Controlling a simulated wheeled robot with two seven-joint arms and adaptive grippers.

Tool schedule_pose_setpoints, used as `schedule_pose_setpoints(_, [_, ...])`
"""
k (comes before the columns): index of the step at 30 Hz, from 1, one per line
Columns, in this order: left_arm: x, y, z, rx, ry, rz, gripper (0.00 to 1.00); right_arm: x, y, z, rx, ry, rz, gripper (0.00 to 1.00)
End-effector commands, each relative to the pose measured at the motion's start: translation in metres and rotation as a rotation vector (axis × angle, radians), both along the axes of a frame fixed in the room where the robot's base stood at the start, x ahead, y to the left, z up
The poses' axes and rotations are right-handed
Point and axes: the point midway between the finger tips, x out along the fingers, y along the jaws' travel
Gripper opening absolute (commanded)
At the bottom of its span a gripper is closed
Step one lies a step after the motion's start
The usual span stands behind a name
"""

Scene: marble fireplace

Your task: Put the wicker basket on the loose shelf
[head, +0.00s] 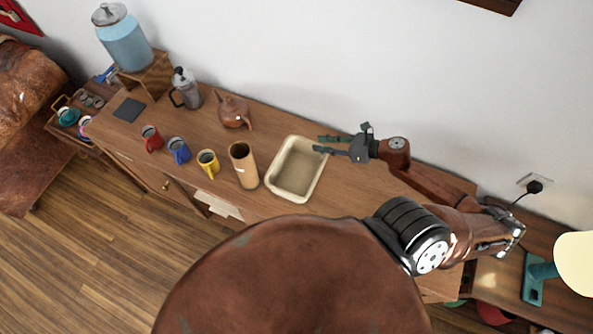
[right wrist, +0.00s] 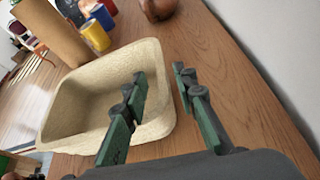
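The basket is a cream, rounded-rectangular open tub (head: 275,183) on the wooden sideboard, and it looks empty. It also fills the left of the right wrist view (right wrist: 62,112). My right gripper (head: 318,144) is at the basket's far right corner. In the right wrist view its fingers (right wrist: 158,76) are spread apart. One finger shows over the basket's inside and the other beyond its rim, with the rim between them; I cannot tell whether they touch it. I cannot pick out the loose shelf with certainty. My left gripper is not in view.
Left of the basket stand a tan cylinder (head: 244,166), yellow, blue and red mugs (head: 208,163), a brown teapot (head: 234,112) and a moka pot (head: 187,88). A wall (head: 330,70) runs behind the sideboard. A lamp shade (head: 577,262) is at far right.

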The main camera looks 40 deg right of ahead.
Motion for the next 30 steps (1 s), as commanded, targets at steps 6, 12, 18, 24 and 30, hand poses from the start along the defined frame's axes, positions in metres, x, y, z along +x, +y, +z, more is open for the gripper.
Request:
schedule_pose_setpoints(6, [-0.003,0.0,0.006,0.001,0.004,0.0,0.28,0.025,0.014,-0.007,-0.002,-0.003,0.006,0.26])
schedule_pose_setpoints(12, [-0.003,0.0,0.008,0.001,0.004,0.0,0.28,0.044,0.026,-0.018,-0.003,-0.002,0.008,0.26])
schedule_pose_setpoints(18, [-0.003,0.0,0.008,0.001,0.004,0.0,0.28,0.047,0.028,-0.02,-0.003,-0.001,0.008,0.26])
schedule_pose_setpoints(24, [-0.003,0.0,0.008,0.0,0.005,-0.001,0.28,0.046,0.028,-0.02,-0.003,-0.001,0.009,0.18])
schedule_pose_setpoints(30, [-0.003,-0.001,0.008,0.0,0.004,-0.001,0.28,0.046,0.028,-0.02,-0.003,-0.001,0.009,0.04])
